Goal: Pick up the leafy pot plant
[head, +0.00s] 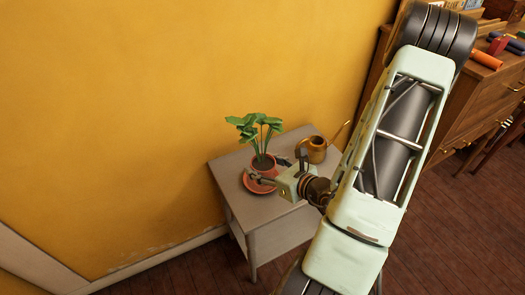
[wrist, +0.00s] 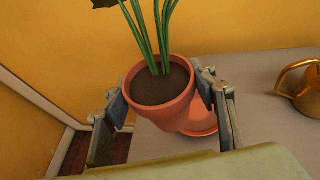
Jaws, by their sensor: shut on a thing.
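The leafy pot plant (head: 262,162) has green leaves and a terracotta pot, and stands over a small side table in the head view. In the wrist view its pot (wrist: 160,107) is between my two fingers, with green stems rising from dark soil. My gripper (wrist: 164,98) is shut on the pot, one finger on each side. A terracotta saucer (wrist: 205,127) shows below and right of the pot, and in the head view the saucer (head: 256,187) shows at the pot's lower left. The pot looks tilted and offset from the saucer; I cannot tell if they touch.
The grey side table (head: 226,172) stands against the yellow wall. A brass watering can (head: 313,150) is at its back right, and the can (wrist: 302,88) also shows at the right in the wrist view. A wooden dresser (head: 480,100) stands further right.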

